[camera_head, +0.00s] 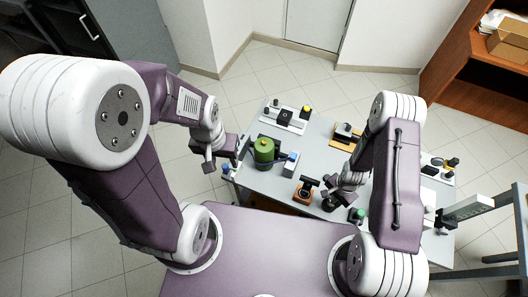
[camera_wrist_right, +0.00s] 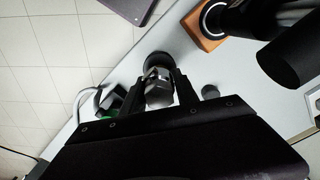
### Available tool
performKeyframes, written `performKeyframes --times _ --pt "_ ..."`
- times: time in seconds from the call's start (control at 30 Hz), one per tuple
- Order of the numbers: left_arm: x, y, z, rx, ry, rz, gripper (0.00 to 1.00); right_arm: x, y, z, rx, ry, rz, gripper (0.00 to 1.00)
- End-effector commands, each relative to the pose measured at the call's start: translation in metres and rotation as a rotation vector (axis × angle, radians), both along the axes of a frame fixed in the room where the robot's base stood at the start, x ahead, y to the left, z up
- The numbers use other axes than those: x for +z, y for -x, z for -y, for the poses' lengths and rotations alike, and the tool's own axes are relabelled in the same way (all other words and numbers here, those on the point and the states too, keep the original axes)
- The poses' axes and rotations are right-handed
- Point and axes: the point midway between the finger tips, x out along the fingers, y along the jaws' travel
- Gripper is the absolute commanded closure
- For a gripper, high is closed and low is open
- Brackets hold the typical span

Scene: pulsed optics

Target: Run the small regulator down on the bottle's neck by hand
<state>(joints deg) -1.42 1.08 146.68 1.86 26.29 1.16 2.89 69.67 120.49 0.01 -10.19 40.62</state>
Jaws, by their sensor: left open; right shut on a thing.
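My right gripper (camera_head: 345,190) is over the front part of the bench, right of its middle. In the right wrist view its fingers (camera_wrist_right: 159,92) are closed on a small silvery metal piece (camera_wrist_right: 157,86), which looks like the small regulator. A dark round part (camera_wrist_right: 160,59) lies just beyond this piece; I cannot tell whether they touch. Whether the bottle's neck is under the held piece is hidden. My left gripper (camera_head: 217,165) is open and empty, left of that vessel.
The grey bench (camera_head: 315,150) carries several small devices. An orange-based device (camera_head: 305,190) stands left of my right gripper; a wooden-based one (camera_head: 346,135) is behind. A white plate with knobs (camera_head: 285,116) lies at the back left. The bench's back middle has free room.

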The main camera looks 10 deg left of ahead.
Motion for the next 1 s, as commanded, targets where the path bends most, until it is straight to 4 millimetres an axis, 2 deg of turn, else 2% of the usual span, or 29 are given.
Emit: performKeyframes --times 0.1,0.27,0.67,1.0 --pt "0.007 0.000 0.000 0.000 0.000 0.000 0.49 0.008 -0.001 0.000 0.001 0.000 0.001 1.00" --pt "0.009 0.000 0.000 0.000 0.000 0.000 0.49 0.011 0.000 0.000 0.001 0.000 0.001 1.00" --pt "0.051 0.000 0.000 0.000 0.000 0.000 0.49 0.058 0.000 0.000 0.000 0.000 0.000 1.00" --pt "0.048 0.000 0.000 0.000 0.000 0.000 0.49 0.056 0.000 0.000 0.000 0.000 0.000 1.00"
